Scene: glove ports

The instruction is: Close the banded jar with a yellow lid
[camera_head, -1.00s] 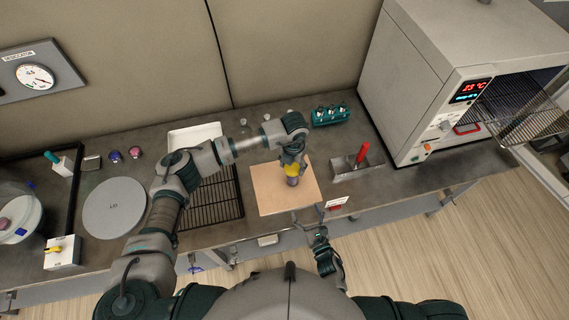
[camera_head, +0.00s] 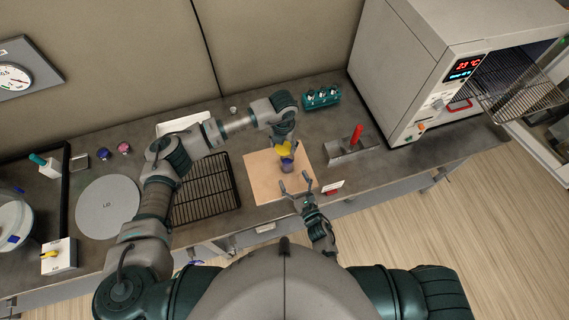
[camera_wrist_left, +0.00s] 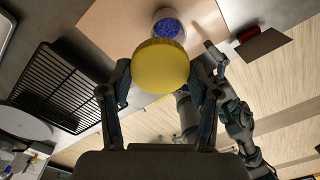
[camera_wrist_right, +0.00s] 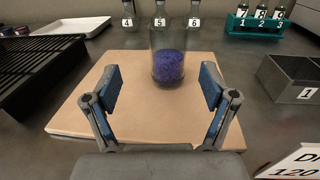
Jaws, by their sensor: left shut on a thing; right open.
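The jar (camera_head: 287,167) stands upright on a tan board. In the right wrist view the jar (camera_wrist_right: 168,62) is clear glass with blue-purple granules; its top is out of frame and I cannot make out a band. My left gripper (camera_head: 285,143) is shut on the yellow lid (camera_head: 284,150), above the jar. In the left wrist view the lid (camera_wrist_left: 160,66) is between the fingers and partly hides the jar (camera_wrist_left: 168,26); the granules show past its edge. My right gripper (camera_head: 297,186) is open and empty in front of the jar, fingers either side of it but short of it.
The tan board (camera_head: 262,180) is otherwise clear. A black wire rack (camera_head: 208,188) lies to its left, a metal holder with a red handle (camera_head: 350,148) to its right. A teal vial rack (camera_head: 321,98) stands behind, and an open oven (camera_head: 430,70) at the right.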

